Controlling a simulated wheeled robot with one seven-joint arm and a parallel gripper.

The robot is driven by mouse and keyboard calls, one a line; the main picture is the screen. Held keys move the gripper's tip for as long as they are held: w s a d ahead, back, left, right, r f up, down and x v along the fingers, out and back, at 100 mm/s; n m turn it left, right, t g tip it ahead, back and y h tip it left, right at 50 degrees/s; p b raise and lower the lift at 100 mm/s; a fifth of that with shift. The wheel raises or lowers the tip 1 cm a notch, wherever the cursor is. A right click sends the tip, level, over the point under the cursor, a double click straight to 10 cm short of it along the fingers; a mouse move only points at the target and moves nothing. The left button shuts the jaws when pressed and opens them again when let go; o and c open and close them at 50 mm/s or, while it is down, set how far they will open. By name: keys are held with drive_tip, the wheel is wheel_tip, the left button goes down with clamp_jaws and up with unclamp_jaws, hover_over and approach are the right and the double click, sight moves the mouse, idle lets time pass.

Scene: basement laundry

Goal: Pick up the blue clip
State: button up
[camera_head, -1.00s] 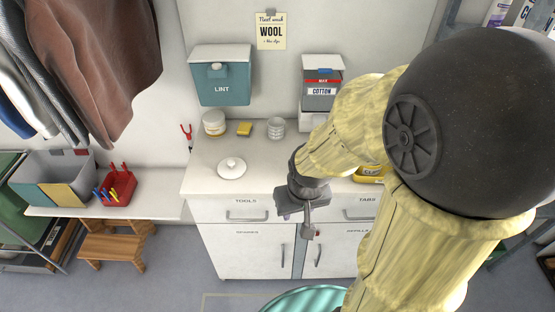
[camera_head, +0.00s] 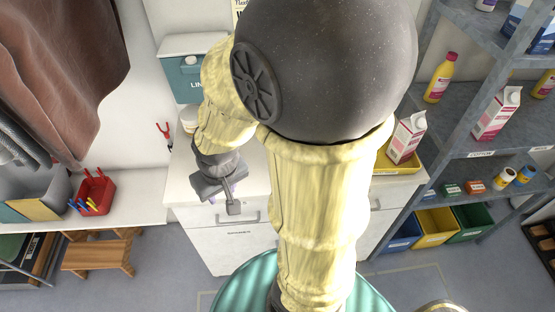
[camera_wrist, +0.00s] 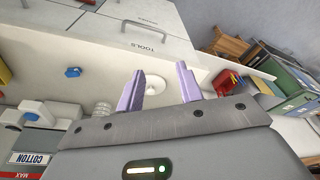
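A small blue object, which looks like the blue clip (camera_wrist: 72,72), lies on the pale countertop (camera_wrist: 95,60) in the wrist view. It is left of my gripper's fingers there and apart from them. In the head view I cannot see it; my arm covers much of the counter. My gripper (camera_wrist: 160,70) is open, with its two lavender fingers spread and nothing between them. In the head view my gripper (camera_head: 226,198) hangs near the counter's front edge, by the left drawer.
A white lid (camera_wrist: 151,86) and a ribbed glass (camera_wrist: 102,108) stand on the counter.

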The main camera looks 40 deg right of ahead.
drive_tip(key=shift+s+d, duration=0.2)
drive_tip(key=shift+s, duration=0.05)
drive_tip(key=shift+o, duration=0.6)
drive_tip(key=shift+s, duration=0.2)
drive_tip(key=w+d+f+n+g+h, duration=0.1)
drive_tip(key=w+d+f+n+h, duration=0.2)
drive_tip(key=n+h, duration=0.1)
drive_tip(key=w+d+f+n+g+h, duration=0.2)
drive_tip(key=w+d+f+n+h, duration=0.1)
drive_tip(key=w+d+n+h, duration=0.1)
drive_tip(key=w+d+f+n+g+h, duration=0.2)
drive_tip(key=n+h, duration=0.3)
drive_tip(key=n, duration=0.3)
drive_tip(key=shift+w+d+f, duration=0.65)
drive_tip(key=shift+w+f, duration=0.05)
drive_tip(key=shift+f, duration=0.2)
drive_tip(key=p+x, duration=0.2)
drive_tip(key=x, duration=1)
drive_tip(key=shift+d+r+p, duration=0.15)
drive_tip(key=shift+d+p, duration=0.1)
drive_tip(key=shift+p, duration=0.05)
